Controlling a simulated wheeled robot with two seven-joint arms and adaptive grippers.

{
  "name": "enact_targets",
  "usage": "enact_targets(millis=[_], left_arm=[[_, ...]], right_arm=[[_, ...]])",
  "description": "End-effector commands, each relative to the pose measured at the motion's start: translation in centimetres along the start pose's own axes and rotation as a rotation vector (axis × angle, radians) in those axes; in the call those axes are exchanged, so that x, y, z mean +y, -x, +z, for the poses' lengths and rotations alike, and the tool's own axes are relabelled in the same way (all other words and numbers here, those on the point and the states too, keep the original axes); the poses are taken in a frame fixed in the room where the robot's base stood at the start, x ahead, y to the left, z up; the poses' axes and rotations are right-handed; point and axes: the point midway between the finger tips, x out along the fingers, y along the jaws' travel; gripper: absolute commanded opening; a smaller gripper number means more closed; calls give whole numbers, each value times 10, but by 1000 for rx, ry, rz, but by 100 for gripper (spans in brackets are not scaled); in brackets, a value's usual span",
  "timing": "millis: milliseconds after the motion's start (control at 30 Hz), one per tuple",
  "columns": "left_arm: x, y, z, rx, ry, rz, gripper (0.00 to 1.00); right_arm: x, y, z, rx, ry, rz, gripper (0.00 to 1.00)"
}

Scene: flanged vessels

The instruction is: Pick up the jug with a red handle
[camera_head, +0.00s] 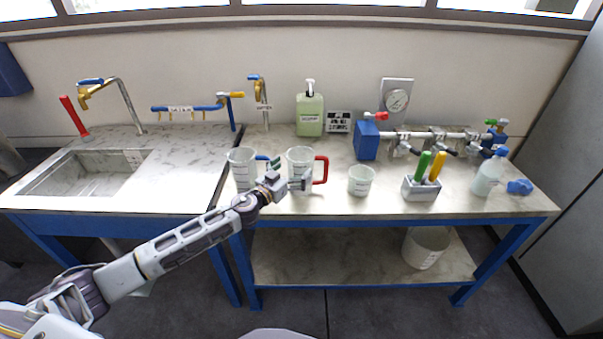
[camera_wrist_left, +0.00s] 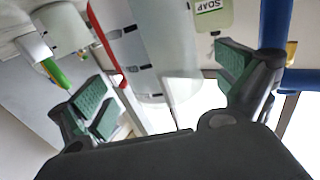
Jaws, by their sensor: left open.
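The jug with a red handle (camera_head: 299,157) stands upright on the counter, a clear white measuring jug. Its red handle (camera_head: 321,171) points right. My left gripper (camera_head: 289,174) is open in front of it and hides part of its lower body. In the left wrist view, the jug (camera_wrist_left: 150,55) shows between and beyond the spread fingers of the gripper (camera_wrist_left: 168,92), with the red handle (camera_wrist_left: 101,42) on the left finger's side. Nothing is held; I cannot tell whether a finger touches the jug. My right gripper is not in view.
A similar jug with a blue handle (camera_head: 241,170) stands close on the left. A handleless beaker (camera_head: 361,181) and a holder with green and orange handles (camera_head: 421,188) stand to the right. A soap bottle (camera_head: 309,115) is behind. A sink (camera_head: 88,173) is at the far left.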

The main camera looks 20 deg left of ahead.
Motion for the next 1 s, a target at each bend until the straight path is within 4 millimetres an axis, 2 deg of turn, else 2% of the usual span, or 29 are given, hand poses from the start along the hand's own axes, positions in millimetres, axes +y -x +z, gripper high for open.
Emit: enact_targets(millis=[267, 467, 667, 1000], left_arm=[[-1, -18, 0, 1, -1, 0, 100], [-1, -32, 1, 1, -1, 0, 100], [-1, -43, 1, 0, 0, 0, 100], [-1, -46, 2, 0, -1, 0, 100]], right_arm=[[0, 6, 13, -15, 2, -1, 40], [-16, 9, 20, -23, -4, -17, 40], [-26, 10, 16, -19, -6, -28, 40], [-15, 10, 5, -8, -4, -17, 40]])
